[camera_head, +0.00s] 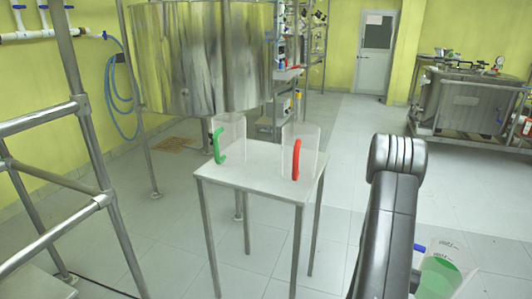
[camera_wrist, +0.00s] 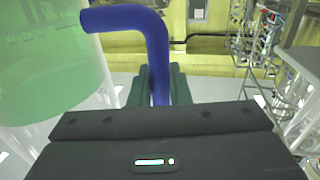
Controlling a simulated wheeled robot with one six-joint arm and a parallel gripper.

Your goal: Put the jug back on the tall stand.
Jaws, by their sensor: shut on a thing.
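My gripper (camera_wrist: 158,88) is shut on the blue handle (camera_wrist: 160,50) of a clear jug. The jug (camera_wrist: 50,65) holds green liquid and fills the left of the wrist view. In the head view the jug (camera_head: 445,275) shows at the lower right, cut off by the frame edge and looking somewhat tilted. The gripper is mostly hidden there. A tall stand (camera_head: 235,177) with a pale square top and thin metal legs is left of my arm. The jug is apart from it, to its right.
An empty-looking clear jug with a green handle (camera_head: 219,146) stands on the stand's back left. Another with a red handle (camera_head: 296,160) stands at its right. The top between and in front of them is bare. A steel railing (camera_head: 75,110) is at left, a large steel tank (camera_head: 200,60) behind.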

